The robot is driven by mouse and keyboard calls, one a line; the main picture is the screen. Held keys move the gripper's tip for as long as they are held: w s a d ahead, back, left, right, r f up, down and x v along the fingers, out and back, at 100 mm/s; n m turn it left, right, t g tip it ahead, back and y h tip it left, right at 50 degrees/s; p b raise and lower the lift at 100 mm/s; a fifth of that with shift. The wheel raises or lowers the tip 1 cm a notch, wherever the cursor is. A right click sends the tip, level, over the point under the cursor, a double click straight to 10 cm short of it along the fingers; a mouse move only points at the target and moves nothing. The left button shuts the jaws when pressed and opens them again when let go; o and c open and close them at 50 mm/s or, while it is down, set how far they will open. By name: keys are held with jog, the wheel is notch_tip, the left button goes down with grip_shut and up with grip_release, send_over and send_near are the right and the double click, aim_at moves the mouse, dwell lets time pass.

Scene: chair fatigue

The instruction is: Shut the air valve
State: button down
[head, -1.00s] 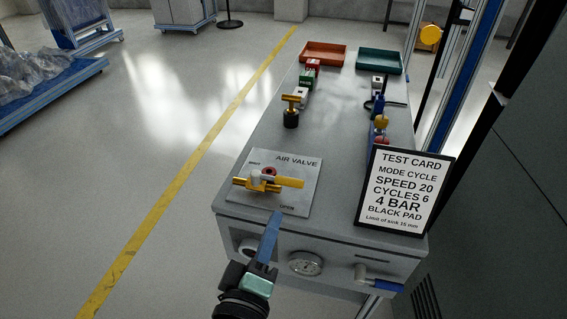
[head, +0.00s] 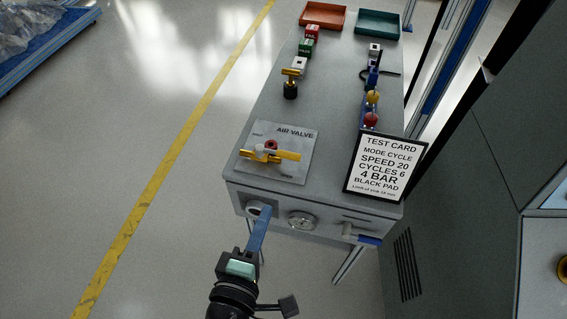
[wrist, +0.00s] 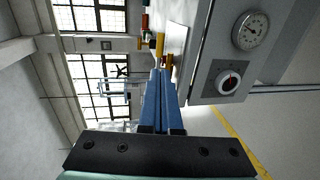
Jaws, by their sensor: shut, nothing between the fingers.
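The air valve is a brass body (head: 258,155) with a yellow lever (head: 287,155) on a grey plate (head: 299,172) marked AIR VALVE, near the front left of the bench top. The lever points to the right across the plate. A red round part sits behind the body. My gripper (head: 267,209) has its blue fingers shut and empty, in front of the bench's front panel and apart from the lever. In the wrist view the shut fingers (wrist: 163,72) point towards yellow parts (wrist: 161,46) beside the plate's edge. The lettering at the lever's ends is too small to read now.
A test card (head: 386,168) stands at the bench's front right. A gauge (head: 301,221) and a blue-handled lever (head: 362,238) are on the front panel. A brass-topped black knob (head: 290,88), small blocks and two trays stand farther back. Open floor lies left.

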aim_at(287, 158)
jog(key=p+x, duration=0.1)
jog(key=x, duration=1.3)
